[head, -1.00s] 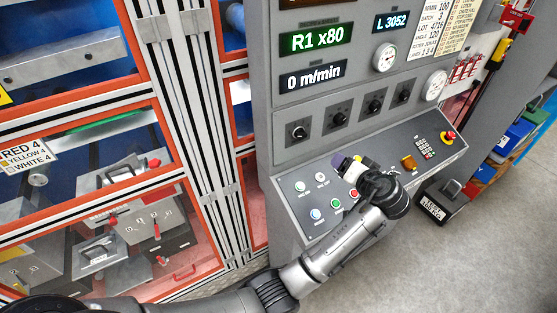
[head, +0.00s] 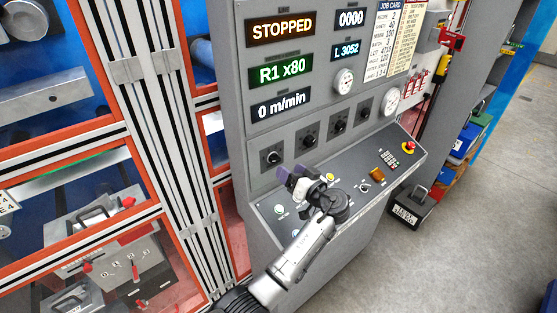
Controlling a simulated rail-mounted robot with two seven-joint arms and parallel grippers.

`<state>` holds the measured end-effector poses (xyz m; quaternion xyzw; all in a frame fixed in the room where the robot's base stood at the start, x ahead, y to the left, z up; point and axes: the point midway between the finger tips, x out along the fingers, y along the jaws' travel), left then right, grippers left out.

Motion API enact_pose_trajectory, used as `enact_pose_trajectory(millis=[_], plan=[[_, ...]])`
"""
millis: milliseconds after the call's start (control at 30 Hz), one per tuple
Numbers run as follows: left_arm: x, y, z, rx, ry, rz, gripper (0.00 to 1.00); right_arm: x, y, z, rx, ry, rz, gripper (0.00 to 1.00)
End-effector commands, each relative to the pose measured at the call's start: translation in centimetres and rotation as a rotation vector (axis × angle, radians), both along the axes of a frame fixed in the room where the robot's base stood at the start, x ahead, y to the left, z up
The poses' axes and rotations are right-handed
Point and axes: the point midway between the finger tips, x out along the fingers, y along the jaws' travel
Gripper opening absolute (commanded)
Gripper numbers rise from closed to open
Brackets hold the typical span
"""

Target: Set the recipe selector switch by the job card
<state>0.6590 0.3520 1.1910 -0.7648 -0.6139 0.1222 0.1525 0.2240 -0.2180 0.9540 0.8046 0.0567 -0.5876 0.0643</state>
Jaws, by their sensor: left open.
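The grey control panel carries a row of black rotary switches: the leftmost (head: 271,157), then a second (head: 309,141), a third (head: 340,126) and a fourth (head: 364,112). Their labels are too small to read, so I cannot tell which is the recipe selector. The job card (head: 383,42) is at the panel's upper right; its small values are not clearly legible. A green display (head: 281,69) reads "R1 x80". My left gripper (head: 290,180) is open with purple fingertips, just below and right of the leftmost switch, apparently holding nothing. My right gripper is out of view.
Other displays read "STOPPED" (head: 281,29) and "0 m/min" (head: 282,104). The sloped console holds push buttons, an orange button (head: 377,174), a keypad (head: 388,159) and a red emergency stop (head: 408,147). An orange-framed guard (head: 100,137) stands at left.

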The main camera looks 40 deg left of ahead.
Motion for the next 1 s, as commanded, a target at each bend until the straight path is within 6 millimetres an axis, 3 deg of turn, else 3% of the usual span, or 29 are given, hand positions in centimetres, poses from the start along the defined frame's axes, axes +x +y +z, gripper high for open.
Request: enact_pose_trajectory(millis=[200, 400, 867, 1000], plan=[[0.7, 3.5, 0.2, 0.0, 0.001, 0.002, 0.68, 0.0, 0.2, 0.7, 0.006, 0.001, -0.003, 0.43], [1.2, 5.3, 0.1, 0.001, 0.001, 0.001, 0.68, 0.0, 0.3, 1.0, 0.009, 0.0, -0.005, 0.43], [1.3, 6.1, 0.0, -0.001, 0.0, 0.0, 0.68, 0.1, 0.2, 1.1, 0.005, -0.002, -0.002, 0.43], [1.3, 6.0, 0.0, -0.001, 0.0, 0.0, 0.57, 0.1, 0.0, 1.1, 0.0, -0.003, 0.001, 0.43]])
